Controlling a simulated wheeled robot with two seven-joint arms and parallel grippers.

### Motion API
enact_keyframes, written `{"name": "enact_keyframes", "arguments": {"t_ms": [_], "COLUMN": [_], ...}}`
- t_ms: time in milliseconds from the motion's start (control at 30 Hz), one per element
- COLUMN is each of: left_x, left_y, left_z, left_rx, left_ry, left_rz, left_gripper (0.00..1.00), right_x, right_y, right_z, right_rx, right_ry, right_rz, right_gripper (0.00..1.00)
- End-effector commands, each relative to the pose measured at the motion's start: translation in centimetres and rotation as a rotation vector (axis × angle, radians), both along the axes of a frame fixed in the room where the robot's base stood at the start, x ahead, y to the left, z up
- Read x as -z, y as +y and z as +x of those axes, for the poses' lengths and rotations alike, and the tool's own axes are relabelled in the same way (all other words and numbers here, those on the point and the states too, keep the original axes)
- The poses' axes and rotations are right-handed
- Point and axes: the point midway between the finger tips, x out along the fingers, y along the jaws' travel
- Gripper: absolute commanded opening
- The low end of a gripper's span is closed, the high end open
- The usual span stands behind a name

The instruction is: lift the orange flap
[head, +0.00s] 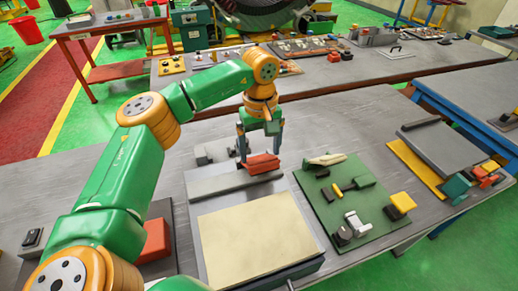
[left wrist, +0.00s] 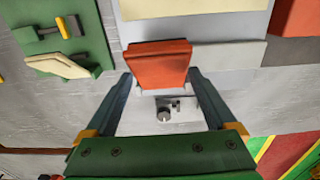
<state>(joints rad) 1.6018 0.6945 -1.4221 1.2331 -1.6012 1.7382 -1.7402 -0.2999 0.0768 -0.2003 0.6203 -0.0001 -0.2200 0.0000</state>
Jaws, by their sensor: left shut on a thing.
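The orange flap (head: 262,164) is at the back edge of a grey plate (head: 222,182) on the near table. It shows tilted in the left wrist view (left wrist: 158,65). My left gripper (head: 260,151) reaches down over the flap from behind. In the left wrist view its two fingers (left wrist: 160,80) stand one on each side of the flap, shut on its sides. A small grey fitting (left wrist: 165,110) lies behind the flap on the table. My right gripper is not in view.
A tan panel (head: 255,238) lies in front of the flap. A green board (head: 330,215) with several small parts is to the right. A red block (head: 157,240) is at left, near my arm. A second table (head: 400,66) with parts stands behind.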

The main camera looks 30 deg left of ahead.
Motion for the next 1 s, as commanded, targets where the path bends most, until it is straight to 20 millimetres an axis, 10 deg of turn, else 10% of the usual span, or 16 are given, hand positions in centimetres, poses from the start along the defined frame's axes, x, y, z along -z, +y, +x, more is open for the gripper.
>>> {"name": "enact_keyframes", "arguments": {"t_ms": [800, 833, 1000], "left_x": [-0.4, -0.4, -0.4], "left_y": [0.8, 0.8, 0.72], "left_z": [0.6, 0.61, 0.57], "left_rx": [-0.005, -0.005, -0.003], "left_ry": [-0.007, -0.007, -0.005], "left_rz": [0.008, 0.008, 0.005], "left_gripper": [0.0, 0.97, 1.0], "right_x": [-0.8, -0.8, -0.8], "right_y": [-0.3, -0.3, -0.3], "right_z": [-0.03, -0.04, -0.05], "right_rx": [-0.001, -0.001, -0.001], "right_ry": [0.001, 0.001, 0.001], "right_rz": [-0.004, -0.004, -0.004], "right_gripper": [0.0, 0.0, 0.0]}}
